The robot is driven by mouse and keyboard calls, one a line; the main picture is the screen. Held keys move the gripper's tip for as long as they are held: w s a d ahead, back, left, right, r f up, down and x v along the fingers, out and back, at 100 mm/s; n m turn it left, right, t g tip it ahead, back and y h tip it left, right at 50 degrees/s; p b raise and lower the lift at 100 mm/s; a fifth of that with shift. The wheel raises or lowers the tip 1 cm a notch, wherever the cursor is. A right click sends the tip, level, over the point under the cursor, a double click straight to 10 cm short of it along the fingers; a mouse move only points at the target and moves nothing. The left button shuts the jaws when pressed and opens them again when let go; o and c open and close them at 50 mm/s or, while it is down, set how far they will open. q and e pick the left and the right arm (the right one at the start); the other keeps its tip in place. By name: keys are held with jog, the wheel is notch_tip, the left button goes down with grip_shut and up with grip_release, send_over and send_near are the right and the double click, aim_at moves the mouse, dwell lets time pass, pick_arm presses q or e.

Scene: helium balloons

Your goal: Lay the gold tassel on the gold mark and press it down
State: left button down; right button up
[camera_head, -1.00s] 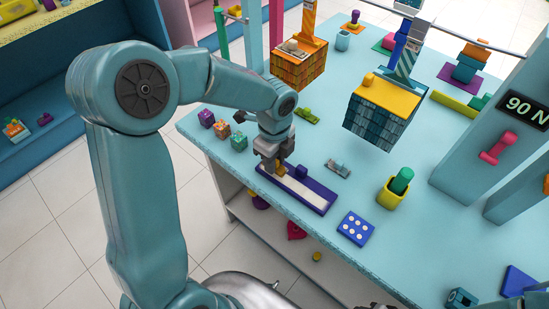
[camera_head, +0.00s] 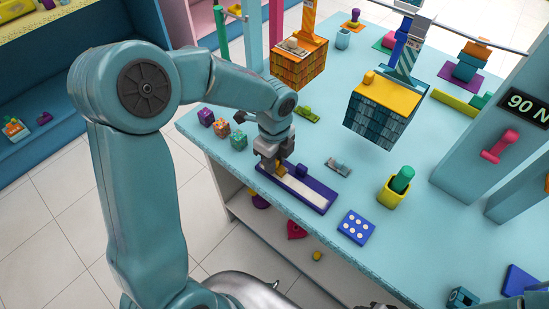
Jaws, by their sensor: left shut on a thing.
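My left gripper (camera_head: 271,163) is shut on a small gold piece, likely the gold tassel (camera_head: 281,170), at the left end of a purple tray (camera_head: 318,208) with a pale strip. The gold piece is low over or on the strip; I cannot tell whether it touches. The fingers partly hide it. I cannot make out a gold mark; the gripper covers the strip's left end. My right gripper is not in view.
Small cubes (camera_head: 221,128) stand left of the gripper. A blue dotted tile (camera_head: 356,227) and a yellow cup (camera_head: 394,191) with a green peg stand right of the tray. A teal brick-patterned block (camera_head: 371,122) hangs behind. The table's front edge is close.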

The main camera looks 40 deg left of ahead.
pick_arm(q)
jog(key=shift+f+b, duration=0.55)
jog(key=shift+f, duration=0.3)
jog(key=c, duration=0.8)
grip_release()
jog(key=shift+o, duration=0.2)
jog(key=shift+r, duration=0.1)
notch_tip(320, 180, up, 8)
jog(key=p, duration=0.7)
jog(key=shift+s, duration=0.1)
